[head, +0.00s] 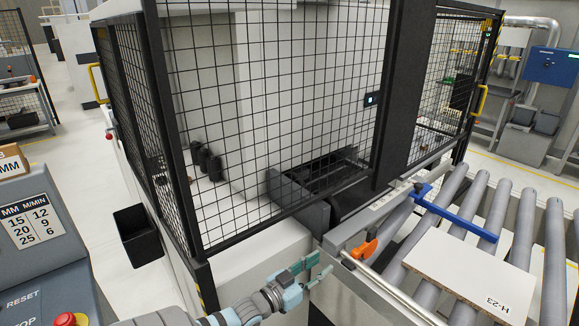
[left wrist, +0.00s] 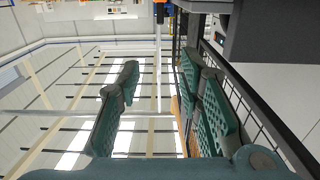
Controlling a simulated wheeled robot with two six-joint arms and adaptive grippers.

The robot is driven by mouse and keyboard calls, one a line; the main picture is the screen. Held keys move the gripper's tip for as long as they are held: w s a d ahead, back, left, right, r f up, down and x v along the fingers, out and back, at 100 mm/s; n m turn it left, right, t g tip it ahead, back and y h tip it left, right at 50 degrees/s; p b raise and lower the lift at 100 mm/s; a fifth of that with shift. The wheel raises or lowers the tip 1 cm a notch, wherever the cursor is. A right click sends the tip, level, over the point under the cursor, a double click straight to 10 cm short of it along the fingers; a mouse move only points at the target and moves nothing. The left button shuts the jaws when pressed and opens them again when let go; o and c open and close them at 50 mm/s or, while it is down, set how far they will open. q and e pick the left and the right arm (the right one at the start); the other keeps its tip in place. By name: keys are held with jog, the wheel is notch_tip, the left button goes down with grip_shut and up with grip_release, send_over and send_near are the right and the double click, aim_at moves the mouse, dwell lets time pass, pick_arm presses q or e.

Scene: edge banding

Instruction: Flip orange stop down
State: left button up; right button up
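The orange stop (head: 363,250) is a small orange piece at the near edge of the roller conveyor, by the metal rail. It appears raised and tilted above the rail. My left gripper (head: 319,267) is to the left of the orange stop, apart from it, with its teal fingers pointing towards it. In the left wrist view the left gripper's fingers (left wrist: 160,88) stand apart with nothing between them. A small orange patch shows at the top of that view, but I cannot tell whether it is the stop. My right gripper is not in view.
A white panel (head: 474,275) marked H-23 lies on grey rollers (head: 553,262) at the right. A blue bar (head: 457,214) crosses the rollers behind it. A black mesh guard (head: 275,110) encloses the machine behind my left gripper. A control panel (head: 40,235) stands at left.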

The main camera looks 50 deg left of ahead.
pick_arm(q)
jog(key=s+f+g+y+b, duration=0.1)
jog(key=s+f+g, duration=0.2)
jog(key=f, duration=0.8)
jog(key=s+f+g+b, duration=0.1)
jog(key=s+f+g, duration=0.2)
jog(key=f, duration=0.9)
jog(key=s, duration=0.3)
jog(key=shift+s+n+y+b, duration=0.3)
jog(key=shift+s+y+b, duration=0.05)
jog(key=shift+s+y, duration=0.05)
jog(key=shift+d, duration=0.1)
jog(key=s+d+f+m+g+b, duration=0.15)
jog(key=s+f+g, duration=0.25)
jog(key=s+f, duration=0.45)
jog(key=s+d+f+n+g, duration=0.1)
jog(key=s+d+f+g, duration=0.15)
jog(key=s+f, duration=0.6)
jog(key=s+d+f+g+h+b, duration=0.1)
jog(key=s+d+f+g, duration=0.3)
jog(key=s+d, duration=0.7)
notch_tip(320, 180, down, 2)
jog(key=shift+s+f+m+b, duration=0.1)
jog(key=shift+s+m+b, duration=0.25)
jog(key=shift+s+b, duration=0.2)
